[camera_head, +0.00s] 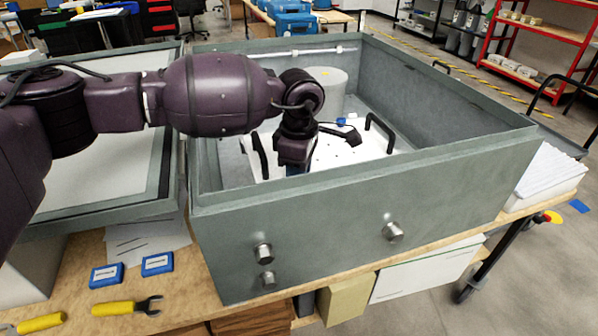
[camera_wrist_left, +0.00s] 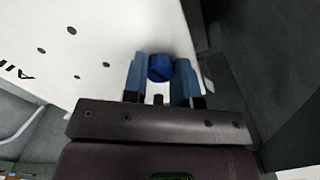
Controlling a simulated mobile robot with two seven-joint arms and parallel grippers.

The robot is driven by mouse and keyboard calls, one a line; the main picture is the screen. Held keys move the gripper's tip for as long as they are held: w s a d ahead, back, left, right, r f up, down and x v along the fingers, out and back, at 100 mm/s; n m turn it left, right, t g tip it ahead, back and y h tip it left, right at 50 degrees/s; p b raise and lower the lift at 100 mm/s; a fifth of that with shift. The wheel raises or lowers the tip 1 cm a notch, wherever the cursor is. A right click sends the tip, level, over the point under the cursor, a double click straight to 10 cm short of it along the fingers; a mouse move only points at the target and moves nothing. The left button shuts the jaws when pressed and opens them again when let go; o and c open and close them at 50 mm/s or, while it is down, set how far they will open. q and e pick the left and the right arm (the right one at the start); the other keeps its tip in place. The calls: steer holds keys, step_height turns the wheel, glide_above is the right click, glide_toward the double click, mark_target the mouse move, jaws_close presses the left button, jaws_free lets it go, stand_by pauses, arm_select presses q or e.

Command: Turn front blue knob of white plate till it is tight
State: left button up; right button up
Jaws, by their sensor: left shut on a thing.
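The white plate (camera_head: 345,154) lies inside the grey metal box, with black handles at its sides. My left gripper (camera_head: 297,171) reaches down over the box's front wall to the plate's front edge. In the left wrist view the front blue knob (camera_wrist_left: 160,67) sits between the two blue fingers of my left gripper (camera_wrist_left: 159,74), which is shut on it at the edge of the plate (camera_wrist_left: 130,30). In the head view this knob is hidden behind the gripper and the box wall. Another blue knob (camera_head: 341,121) shows at the plate's far side. My right gripper is not in view.
The grey box (camera_head: 350,215) has high walls around the plate. A grey cylinder (camera_head: 327,88) stands behind the plate inside it. Blue small boxes (camera_head: 107,275) and yellow-handled tools (camera_head: 127,307) lie on the wooden table at the front left.

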arm_select(q)
steer(key=m+b, duration=0.1)
steer(key=m, duration=0.2)
steer(key=shift+w+r, duration=0.1)
steer(key=shift+r, duration=0.05)
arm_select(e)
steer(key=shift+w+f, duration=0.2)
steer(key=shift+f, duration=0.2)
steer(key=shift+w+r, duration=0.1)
arm_select(q)
steer(key=shift+r+m, duration=0.1)
steer(key=shift+m, duration=0.2)
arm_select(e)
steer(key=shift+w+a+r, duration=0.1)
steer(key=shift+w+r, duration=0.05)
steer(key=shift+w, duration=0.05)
arm_select(q)
steer(key=o, duration=0.9)
steer(key=shift+o, duration=0.2)
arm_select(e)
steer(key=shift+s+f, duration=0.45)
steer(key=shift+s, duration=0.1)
